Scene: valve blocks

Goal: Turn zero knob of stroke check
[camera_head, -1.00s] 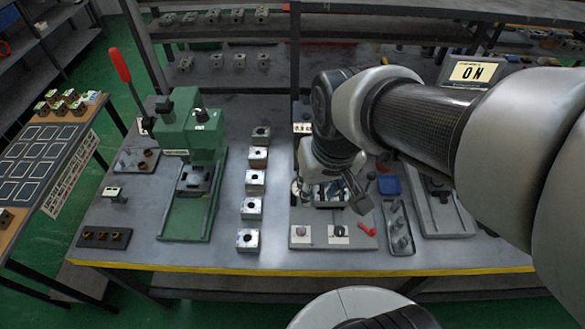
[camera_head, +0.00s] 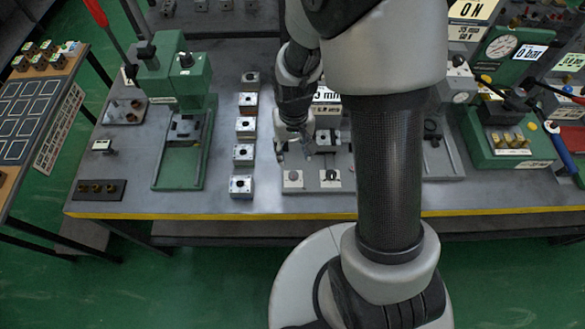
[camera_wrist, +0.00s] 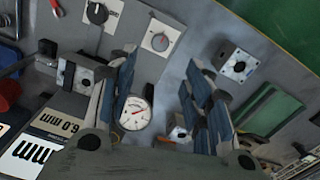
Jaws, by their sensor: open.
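The stroke check station has a grey panel (camera_head: 312,187) with two knobs on pale plates, a left knob (camera_head: 293,177) and a right knob (camera_head: 331,176). Their labels are too small to read in the head view. In the wrist view, a grey knob with a red mark (camera_wrist: 160,41) and a black knob (camera_wrist: 97,12) sit on the panel. A round dial gauge (camera_wrist: 136,113) with a red needle shows between my fingers. My gripper (camera_head: 292,153) is open and empty, above the panel's left side; in the wrist view its fingers (camera_wrist: 160,75) are apart from both knobs.
A column of metal valve blocks (camera_head: 241,186) stands just left of the panel. A green press (camera_head: 180,80) is farther left. A display board reading 6.0 mm (camera_wrist: 55,124) is near my gripper. A green gauge station (camera_head: 505,130) stands right.

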